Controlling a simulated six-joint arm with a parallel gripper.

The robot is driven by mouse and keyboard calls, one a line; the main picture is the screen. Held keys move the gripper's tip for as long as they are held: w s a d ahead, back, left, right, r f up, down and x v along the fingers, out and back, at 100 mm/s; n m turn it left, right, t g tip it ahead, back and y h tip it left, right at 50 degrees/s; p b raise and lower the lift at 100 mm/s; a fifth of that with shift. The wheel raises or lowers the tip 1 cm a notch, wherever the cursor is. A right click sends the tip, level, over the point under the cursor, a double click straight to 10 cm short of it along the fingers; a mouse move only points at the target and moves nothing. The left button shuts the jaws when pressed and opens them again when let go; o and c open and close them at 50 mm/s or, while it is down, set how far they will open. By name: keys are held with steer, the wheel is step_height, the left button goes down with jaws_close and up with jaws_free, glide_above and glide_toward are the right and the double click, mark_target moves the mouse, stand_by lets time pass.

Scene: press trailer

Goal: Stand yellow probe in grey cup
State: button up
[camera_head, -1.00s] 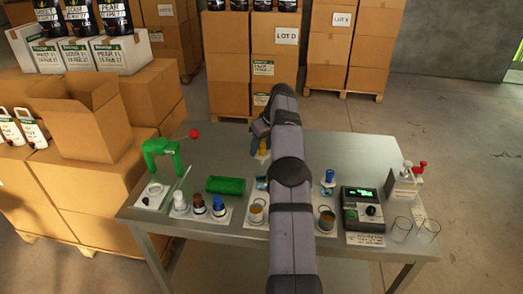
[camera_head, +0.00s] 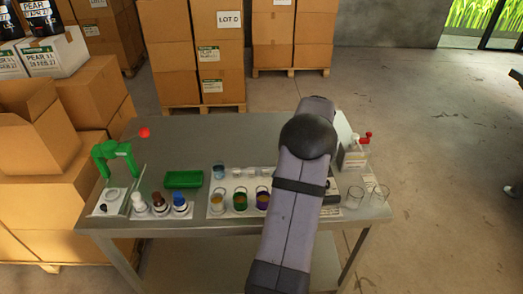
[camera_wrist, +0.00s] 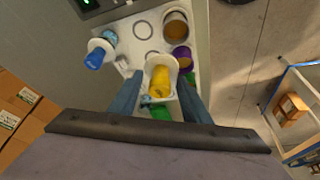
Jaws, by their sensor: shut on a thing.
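In the wrist view my gripper (camera_wrist: 158,101) is shut on the yellow probe (camera_wrist: 161,79), whose pale flange shows around it. The probe is over the white card with cups; whether its lower end touches anything is hidden. Pale round rims (camera_wrist: 143,30) show beside it on the card. In the head view a row of small pale cups (camera_head: 237,173) stands behind the coloured ones. I cannot tell which is the grey cup. My gripper and the probe are hidden behind my arm in the head view.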

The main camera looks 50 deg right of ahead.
steer(key=s, duration=0.3)
steer(key=shift+s+a+f+n, duration=0.2)
steer(key=shift+s+a+n, duration=0.1)
steer(key=shift+a, duration=0.1)
steer(key=shift+f, duration=0.1)
steer(key=shift+f+b, duration=1.5)
steer(key=shift+f, duration=1.25)
steer(key=shift+b, duration=0.45)
steer(key=shift+f+b, duration=0.6)
steer(key=shift+f, duration=0.05)
steer(key=o, duration=0.8)
